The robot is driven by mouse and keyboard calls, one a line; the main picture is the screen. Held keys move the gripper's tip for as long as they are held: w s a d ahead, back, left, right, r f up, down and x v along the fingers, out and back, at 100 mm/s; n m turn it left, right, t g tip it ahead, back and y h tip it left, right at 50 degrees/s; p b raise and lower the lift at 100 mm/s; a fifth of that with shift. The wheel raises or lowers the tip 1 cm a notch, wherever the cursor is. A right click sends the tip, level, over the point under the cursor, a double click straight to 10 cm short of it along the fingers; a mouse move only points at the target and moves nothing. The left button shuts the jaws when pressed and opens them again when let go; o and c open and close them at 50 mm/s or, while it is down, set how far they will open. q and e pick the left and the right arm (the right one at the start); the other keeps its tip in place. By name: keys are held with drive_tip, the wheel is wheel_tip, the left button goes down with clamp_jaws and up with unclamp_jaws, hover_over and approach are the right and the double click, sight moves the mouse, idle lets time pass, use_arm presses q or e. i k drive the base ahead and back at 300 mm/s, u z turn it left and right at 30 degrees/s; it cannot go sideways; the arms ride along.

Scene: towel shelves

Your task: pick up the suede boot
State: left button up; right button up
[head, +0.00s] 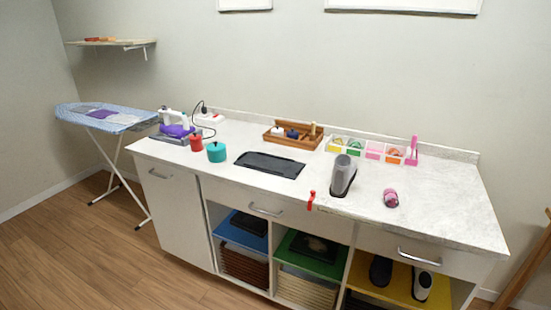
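A grey boot-shaped item (344,168) with a dark lower part stands on the white marbled counter (300,208), right of the middle. It looks like the suede boot, but its material is too small to tell. Two dark shoes are in the lower right compartment on the yellow shelf board (398,287): a black one (381,270) and a black one with white (422,284). Neither of my grippers is in view.
A dark tray (270,165) lies left of the grey item. A red-handled tool (311,200) is at the front edge, and a pink roll (391,197) lies to the right. A wooden caddy (281,139) and coloured bins (342,147) stand behind. The counter's right end is clear.

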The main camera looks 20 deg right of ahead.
sight(344, 170)
drive_tip(key=i, duration=1.4)
drive_tip(key=z, duration=0.55)
